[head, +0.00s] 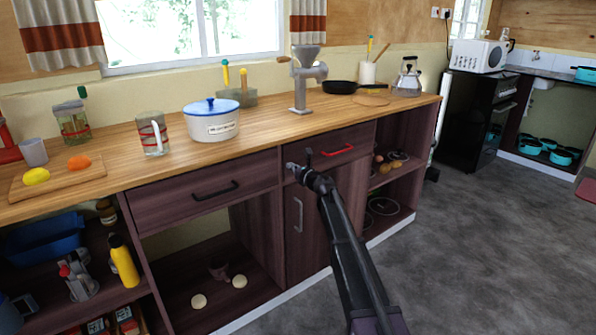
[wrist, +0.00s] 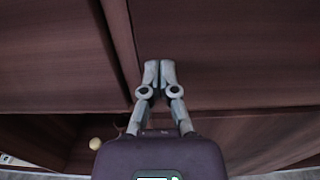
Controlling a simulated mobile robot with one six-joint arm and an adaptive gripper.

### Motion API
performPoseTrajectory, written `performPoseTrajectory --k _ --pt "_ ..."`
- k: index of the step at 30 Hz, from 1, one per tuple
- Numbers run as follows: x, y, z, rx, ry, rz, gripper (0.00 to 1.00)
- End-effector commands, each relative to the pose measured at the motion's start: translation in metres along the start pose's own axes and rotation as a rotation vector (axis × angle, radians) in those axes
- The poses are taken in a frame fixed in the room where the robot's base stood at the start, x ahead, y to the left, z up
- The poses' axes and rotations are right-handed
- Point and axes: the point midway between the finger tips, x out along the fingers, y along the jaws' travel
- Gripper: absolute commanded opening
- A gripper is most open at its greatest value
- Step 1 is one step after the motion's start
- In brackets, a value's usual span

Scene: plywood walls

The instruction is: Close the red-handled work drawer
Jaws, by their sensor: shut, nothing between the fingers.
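The red-handled drawer (head: 318,160) is in the dark wood cabinet under the counter, right of centre in the head view. Its red handle (head: 338,151) is partly behind my arm. The drawer front looks nearly level with its neighbours; I cannot tell whether a small gap is left. My gripper (head: 290,167) is shut and empty at the left end of this drawer front. In the wrist view my gripper (wrist: 159,66) has its fingertips together, in front of a dark wood panel beside a vertical seam. I cannot tell whether the tips touch it.
A drawer with a black handle (head: 215,191) is to the left. A door with a grey handle (head: 298,214) is below my gripper. The wooden counter (head: 265,125) carries a pot (head: 211,122) and a metal grinder (head: 302,80). Grey floor (head: 480,240) is clear at right.

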Motion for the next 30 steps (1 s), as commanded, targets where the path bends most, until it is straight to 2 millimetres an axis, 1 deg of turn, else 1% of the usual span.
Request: performPoseTrajectory --k 1,4,15,19,23,30 --pt "0.005 -0.001 0.001 0.002 -0.002 -0.001 0.00" --pt "0.007 -0.001 0.001 0.003 -0.002 -0.001 0.00" --pt "0.011 -0.002 0.002 0.006 -0.004 -0.001 0.00" --pt "0.008 -0.002 0.002 0.007 -0.004 -0.001 0.00" --pt "0.000 -0.002 0.002 0.006 -0.004 0.000 0.00" --pt "-0.031 -0.007 0.001 0.002 -0.002 -0.003 0.00"
